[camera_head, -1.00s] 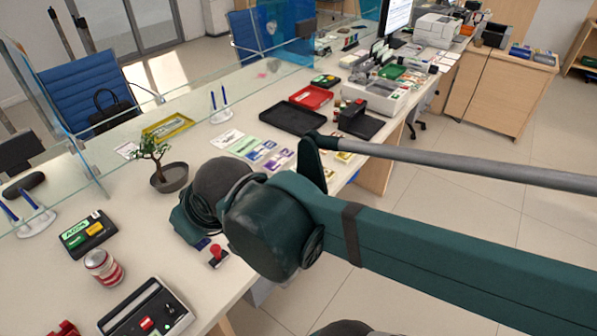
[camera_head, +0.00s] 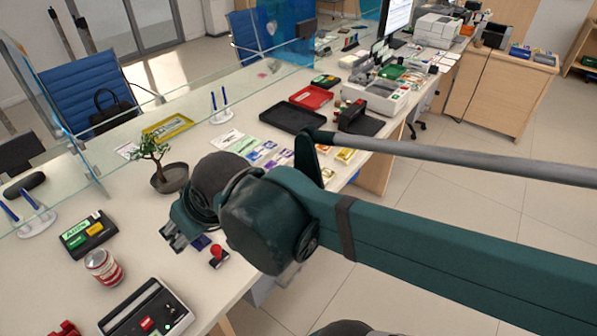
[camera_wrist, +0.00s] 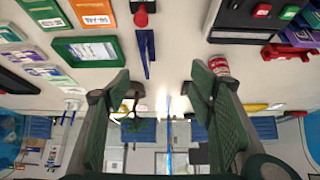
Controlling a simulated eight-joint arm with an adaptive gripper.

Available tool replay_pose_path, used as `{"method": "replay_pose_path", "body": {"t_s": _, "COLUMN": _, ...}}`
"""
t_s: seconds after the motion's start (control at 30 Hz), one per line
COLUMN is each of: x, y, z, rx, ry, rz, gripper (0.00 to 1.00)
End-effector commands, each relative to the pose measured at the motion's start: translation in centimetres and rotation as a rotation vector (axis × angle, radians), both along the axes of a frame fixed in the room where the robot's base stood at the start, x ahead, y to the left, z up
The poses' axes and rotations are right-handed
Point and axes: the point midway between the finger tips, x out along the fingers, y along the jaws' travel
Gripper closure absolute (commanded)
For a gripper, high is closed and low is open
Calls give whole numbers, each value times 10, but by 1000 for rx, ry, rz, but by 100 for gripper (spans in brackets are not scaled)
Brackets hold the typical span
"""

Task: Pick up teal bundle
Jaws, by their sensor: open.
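My gripper (camera_head: 180,238) is over the counter by the red stamp, its fingers pointing down and left. In the wrist view my gripper (camera_wrist: 160,84) has its two fingers wide apart with nothing between them. Flat banknote bundles lie in rows on the counter; a pale green one (camera_head: 241,145) lies behind the arm's wrist, apart from the gripper. Several bundles also show at the left of the wrist view, including a greenish one (camera_wrist: 46,78). I cannot tell surely which is the teal bundle.
A red stamp (camera_head: 217,257), a striped can (camera_head: 103,266), a potted bonsai (camera_head: 169,178) and a dark box (camera_head: 87,235) stand near the gripper. A black tray (camera_head: 292,118) and a red tray (camera_head: 311,97) lie farther back. A glass screen (camera_head: 185,90) runs along the counter.

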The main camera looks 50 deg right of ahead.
Motion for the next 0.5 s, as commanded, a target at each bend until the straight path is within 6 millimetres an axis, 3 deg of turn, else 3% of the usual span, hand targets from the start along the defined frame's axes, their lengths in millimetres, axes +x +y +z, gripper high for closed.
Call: {"method": "replay_pose_path", "body": {"t_s": 0.5, "x": 42, "y": -60, "z": 18, "rx": 75, "ry": 93, "rz": -235, "gripper": 46}}
